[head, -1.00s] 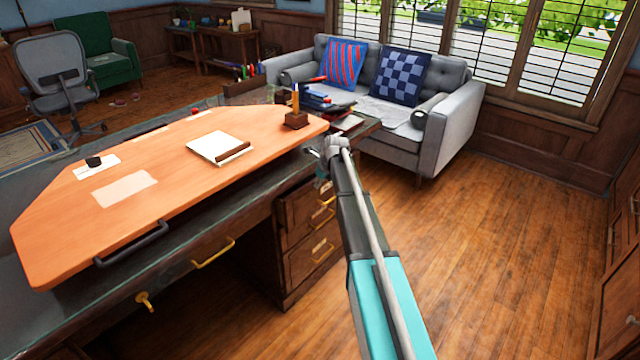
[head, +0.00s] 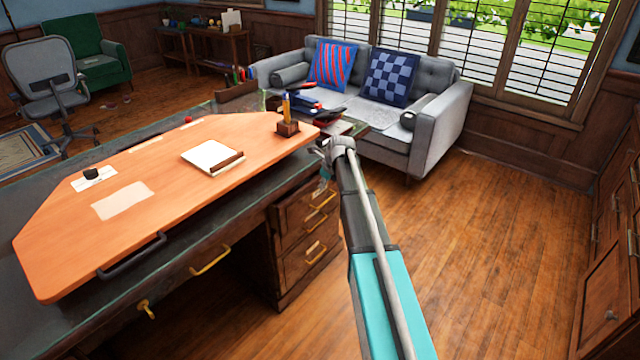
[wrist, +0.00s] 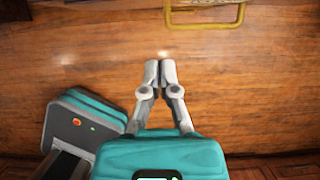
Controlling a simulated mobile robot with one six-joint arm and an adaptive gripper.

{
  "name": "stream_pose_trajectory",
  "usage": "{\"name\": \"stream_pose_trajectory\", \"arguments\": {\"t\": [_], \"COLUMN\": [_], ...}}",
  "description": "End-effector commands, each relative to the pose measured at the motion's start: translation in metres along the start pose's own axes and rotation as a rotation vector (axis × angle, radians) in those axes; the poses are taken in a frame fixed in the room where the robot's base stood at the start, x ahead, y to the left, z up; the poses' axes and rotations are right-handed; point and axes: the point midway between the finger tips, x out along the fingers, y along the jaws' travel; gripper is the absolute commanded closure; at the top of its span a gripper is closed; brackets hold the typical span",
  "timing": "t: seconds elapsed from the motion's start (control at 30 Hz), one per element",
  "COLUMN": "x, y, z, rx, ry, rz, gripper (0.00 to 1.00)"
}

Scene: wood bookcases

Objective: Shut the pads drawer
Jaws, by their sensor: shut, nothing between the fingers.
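The wooden desk has a stack of drawers with brass handles at its right end. In the head view, an upper drawer (head: 292,214) and a lower drawer (head: 300,262) show, partly behind my arm. I cannot read any label to tell which one is the pads drawer. In the wrist view, a wooden drawer front (wrist: 70,45) fills the upper part, with a brass handle (wrist: 205,25) at the top. My gripper (wrist: 160,66) is shut and empty, its tips at or close to this front, below the handle; contact is unclear. In the head view my gripper is mostly hidden by my arm.
The desk top carries an orange board (head: 150,205), a notepad (head: 212,156), a pencil holder (head: 288,128) and books. A grey sofa (head: 440,125) stands behind. The wooden floor (head: 490,250) to the right is clear, up to a cabinet (head: 606,300) at the right edge.

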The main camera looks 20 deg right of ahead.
Motion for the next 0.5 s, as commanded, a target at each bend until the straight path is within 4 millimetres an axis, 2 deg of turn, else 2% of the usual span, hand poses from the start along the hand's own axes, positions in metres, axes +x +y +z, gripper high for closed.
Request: {"name": "stream_pose_trajectory", "arguments": {"t": [0.03,0.2,0.5], "x": [-0.009,-0.024,-0.04], "y": [0.0,0.001,0.001], "z": [0.001,0.001,0.001], "rx": [0.0,0.0,0.0], "ry": [0.0,0.0,0.0], "rz": [0.0,0.0,0.001], "gripper": [1.0,1.0,1.0]}}
